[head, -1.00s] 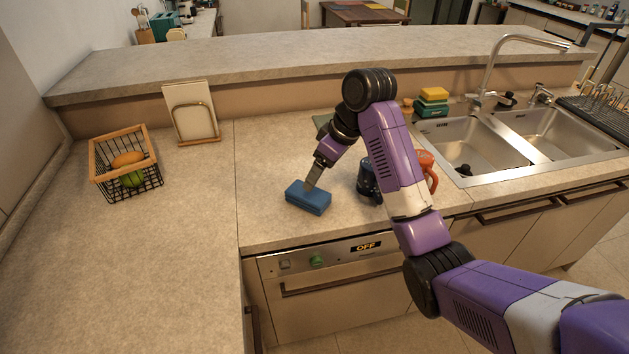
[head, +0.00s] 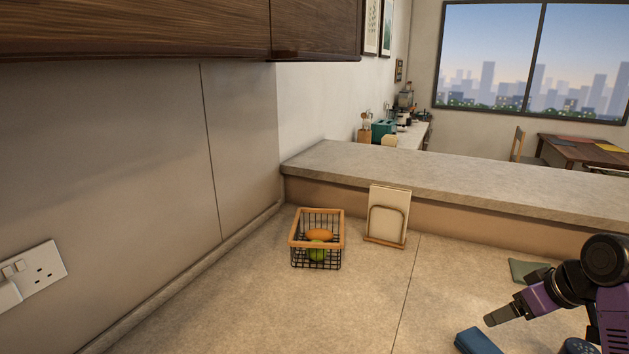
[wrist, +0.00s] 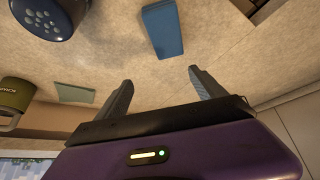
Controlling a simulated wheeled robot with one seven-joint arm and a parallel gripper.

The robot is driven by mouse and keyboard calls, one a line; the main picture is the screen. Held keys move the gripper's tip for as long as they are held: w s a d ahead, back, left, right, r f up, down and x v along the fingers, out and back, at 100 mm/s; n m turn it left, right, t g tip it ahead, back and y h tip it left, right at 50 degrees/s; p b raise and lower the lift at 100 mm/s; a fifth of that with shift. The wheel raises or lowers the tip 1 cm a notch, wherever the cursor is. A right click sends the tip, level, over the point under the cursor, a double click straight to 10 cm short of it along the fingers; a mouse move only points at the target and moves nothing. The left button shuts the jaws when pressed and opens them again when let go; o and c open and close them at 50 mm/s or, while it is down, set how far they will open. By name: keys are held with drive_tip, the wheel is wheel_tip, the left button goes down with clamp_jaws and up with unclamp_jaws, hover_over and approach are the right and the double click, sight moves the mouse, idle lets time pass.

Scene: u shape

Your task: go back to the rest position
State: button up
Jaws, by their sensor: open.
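My gripper (head: 497,317) is at the lower right of the head view, above the counter (head: 350,310). In the wrist view my gripper (wrist: 160,85) has its two fingers spread wide apart with nothing between them. A blue block-like item (head: 475,342) lies on the counter, cut off by the lower edge of the head view. It also shows in the wrist view (wrist: 163,30), beyond the fingertips and apart from them.
A wire basket (head: 293,256) with fruit stands beside a holder with a pale board (head: 388,204). A raised ledge (head: 450,182) runs behind. A dark blue speckled item (wrist: 42,14) and a flat green piece (wrist: 75,93) lie near my gripper. The counter's left part is clear.

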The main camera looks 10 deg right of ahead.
drive_tip(key=w+r+m+t+h, duration=0.3)
drive_tip(key=w+r+t, duration=0.1)
drive_tip(key=w+t, duration=0.15)
drive_tip(key=s+a+f+m+t+h, duration=0.25)
drive_tip(key=s+a+f+t, duration=0.2)
drive_tip(key=s+a, duration=0.5)
drive_tip(key=s+a+f+n+y, duration=0.1)
drive_tip(key=s+a, duration=0.5)
drive_tip(key=s, duration=0.5)
drive_tip(key=s+a+f+n+y, duration=0.1)
drive_tip(key=s+a, duration=0.4)
drive_tip(key=s, duration=0.7)
drive_tip(key=s+a+f+n+g+y, duration=0.1)
drive_tip(key=s+a+f+n+y, duration=0.1)
drive_tip(key=s+a, duration=0.4)
drive_tip(key=s+f+y, duration=0.1)
drive_tip(key=s, duration=0.4)
drive_tip(key=shift+s+a, duration=0.3)
drive_tip(key=shift+s, duration=0.05)
drive_tip(key=shift+o, duration=0.5)
drive_tip(key=shift+r, duration=0.1)
